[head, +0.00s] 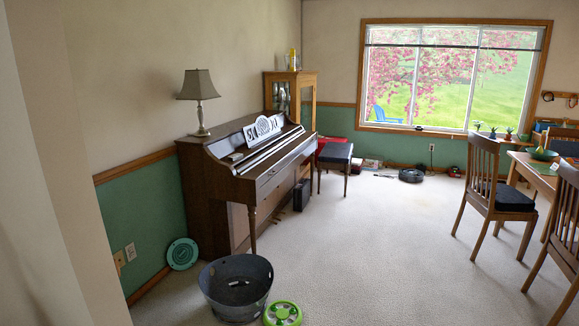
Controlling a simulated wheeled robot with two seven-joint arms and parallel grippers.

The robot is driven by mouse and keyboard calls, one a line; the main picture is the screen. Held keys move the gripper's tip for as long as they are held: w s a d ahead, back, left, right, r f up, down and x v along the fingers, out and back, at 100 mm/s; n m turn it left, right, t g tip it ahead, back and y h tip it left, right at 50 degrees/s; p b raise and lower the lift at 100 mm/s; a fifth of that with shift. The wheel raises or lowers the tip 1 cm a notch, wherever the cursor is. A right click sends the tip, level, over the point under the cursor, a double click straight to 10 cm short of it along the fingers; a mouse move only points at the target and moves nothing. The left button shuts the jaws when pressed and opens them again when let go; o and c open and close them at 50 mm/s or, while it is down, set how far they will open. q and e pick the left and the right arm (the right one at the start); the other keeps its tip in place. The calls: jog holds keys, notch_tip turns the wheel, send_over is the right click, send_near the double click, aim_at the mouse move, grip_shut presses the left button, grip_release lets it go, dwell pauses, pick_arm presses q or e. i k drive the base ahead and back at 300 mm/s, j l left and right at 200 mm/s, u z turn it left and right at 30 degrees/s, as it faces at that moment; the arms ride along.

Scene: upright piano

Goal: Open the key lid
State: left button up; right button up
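The brown upright piano (215,190) stands against the left wall, angled away from me. Pale strips (272,152) run lengthwise along its keyboard area, above a brown front edge. At this size I cannot tell the key lid apart from the parts around it, or how far it is open. A white sheet with black print (262,128) stands on the music rest. Neither of my grippers is in view.
A grey metal tub (222,302) and a green-and-white round object (283,314) sit on the floor before the piano's near end. A dark-topped bench (338,153) stands beyond its far end. Chairs (482,170) and a table are at right. The carpet between is clear.

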aim_at(265, 165)
jog(key=i+l+z, duration=0.1)
jog(key=i+z, duration=0.5)
jog(key=i, duration=0.7)
jog(key=i+z, duration=0.1)
jog(key=i, duration=0.7)
jog(key=i+j+z, duration=0.1)
jog(key=i, duration=0.7)
jog(key=i+u, duration=0.25)
jog(key=i, duration=0.3)
jog(key=i+l+u, duration=0.15)
jog(key=i+u, duration=0.15)
jog(key=i, duration=0.25)
jog(key=i+j+u, duration=0.15)
jog(key=u, duration=0.35)
jog(key=i+u, duration=0.25)
jog(key=u, duration=0.2)
jog(key=i+u, duration=0.2)
jog(key=u, duration=0.3)
jog(key=i+u, duration=0.2)
jog(key=u, duration=0.3)
jog(key=i+l+u, duration=0.15)
jog(key=u, duration=0.35)
